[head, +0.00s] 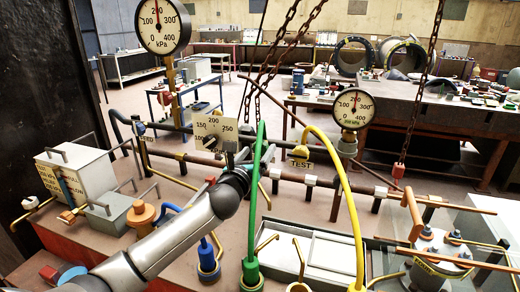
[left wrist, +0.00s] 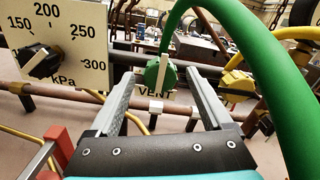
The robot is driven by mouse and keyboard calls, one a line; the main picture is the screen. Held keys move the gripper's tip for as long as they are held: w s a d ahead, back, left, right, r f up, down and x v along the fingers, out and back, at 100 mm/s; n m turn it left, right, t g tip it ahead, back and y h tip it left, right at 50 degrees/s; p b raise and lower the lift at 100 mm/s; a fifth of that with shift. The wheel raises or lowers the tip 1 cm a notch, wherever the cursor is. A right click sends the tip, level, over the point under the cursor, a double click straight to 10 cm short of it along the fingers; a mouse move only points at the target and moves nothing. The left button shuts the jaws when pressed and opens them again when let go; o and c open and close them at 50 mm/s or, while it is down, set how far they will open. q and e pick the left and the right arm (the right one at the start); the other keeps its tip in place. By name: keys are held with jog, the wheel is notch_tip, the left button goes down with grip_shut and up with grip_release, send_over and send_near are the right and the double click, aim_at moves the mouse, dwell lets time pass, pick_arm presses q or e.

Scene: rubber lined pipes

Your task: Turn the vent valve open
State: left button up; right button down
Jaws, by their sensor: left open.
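The vent valve's round green knob (left wrist: 153,75) is in the middle of the left wrist view, above a partly covered VENT label (left wrist: 157,93). A pale, nearly upright bar (left wrist: 165,45) crosses the knob. My left gripper (left wrist: 161,76) is open, with one finger on each side of the knob in the picture. Gaps show between the knob and both fingers, and I cannot tell how far beyond the tips it sits. In the head view my left arm (head: 228,190) reaches toward the pipe and hides most of the valve. My right gripper is in neither view.
A green hose (left wrist: 258,60) arches close by on the right. A pressure dial plate (left wrist: 75,40) with a black knob (left wrist: 40,62) stands to the left. A yellow TEST valve (head: 299,153) and yellow hose (head: 345,180) are right of the arm. Chains (head: 285,40) hang above.

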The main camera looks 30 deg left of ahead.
pick_arm(q)
jog(key=shift+x, duration=1.2)
jog(key=shift+c, duration=0.2)
grip_shut()
